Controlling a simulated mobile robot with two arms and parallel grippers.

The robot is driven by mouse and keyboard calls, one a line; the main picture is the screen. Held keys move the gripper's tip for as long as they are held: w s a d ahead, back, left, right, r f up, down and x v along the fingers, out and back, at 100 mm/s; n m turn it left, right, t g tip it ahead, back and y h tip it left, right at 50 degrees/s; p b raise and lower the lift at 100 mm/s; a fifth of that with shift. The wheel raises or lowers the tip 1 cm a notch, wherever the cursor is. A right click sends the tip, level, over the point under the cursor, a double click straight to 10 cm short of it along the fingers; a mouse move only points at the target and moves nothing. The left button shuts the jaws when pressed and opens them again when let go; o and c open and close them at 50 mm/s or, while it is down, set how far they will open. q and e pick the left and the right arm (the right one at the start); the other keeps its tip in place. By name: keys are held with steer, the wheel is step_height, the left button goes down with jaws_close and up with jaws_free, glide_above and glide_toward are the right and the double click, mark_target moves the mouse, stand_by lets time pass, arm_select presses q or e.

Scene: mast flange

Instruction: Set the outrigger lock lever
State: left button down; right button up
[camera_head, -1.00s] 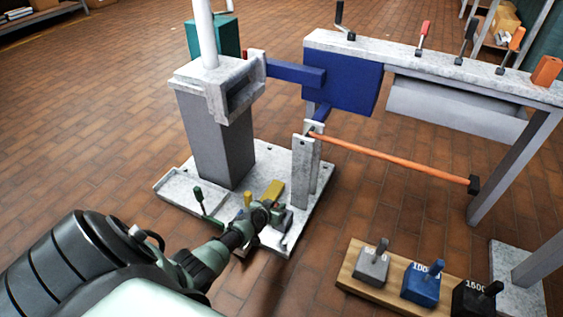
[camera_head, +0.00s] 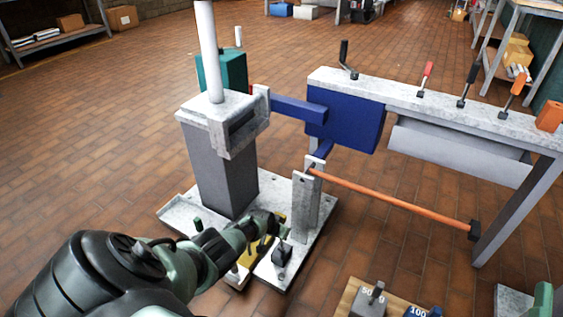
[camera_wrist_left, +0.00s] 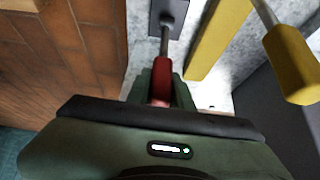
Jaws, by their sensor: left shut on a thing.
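My left gripper (camera_head: 262,226) reaches over the pale base plate (camera_head: 308,246) at the foot of the grey column. In the left wrist view, the left gripper (camera_wrist_left: 161,92) is shut on a red lever handle (camera_wrist_left: 162,80). The lever's metal rod runs up to a dark grey mount (camera_wrist_left: 168,17) on the plate. In the head view my gripper hides the red handle. A yellow bar (camera_wrist_left: 218,38) lies beside it, and a yellow-handled lever (camera_wrist_left: 291,64) stands to the right. No label shows which one is the outrigger lock lever.
An orange bar (camera_head: 395,203) runs from the upright bracket (camera_head: 304,204) towards the bench leg. A blue box (camera_head: 344,119) hangs at the bench's left end. Weights (camera_head: 369,299) stand at the bottom.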

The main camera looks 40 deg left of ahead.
arm_select(q)
steer(key=shift+w+a+g, duration=0.15)
steer(key=shift+w+g, duration=0.2)
steer(key=shift+g, duration=0.05)
arm_select(e)
steer(key=shift+r, duration=0.35)
steer(key=shift+s+r+y, duration=0.1)
steer(key=shift+y, duration=0.2)
arm_select(q)
steer(key=c, duration=1.2)
jaws_free()
steer(key=shift+w, duration=0.1)
steer(key=shift+c, duration=0.2)
arm_select(e)
steer(key=shift+a, duration=0.1)
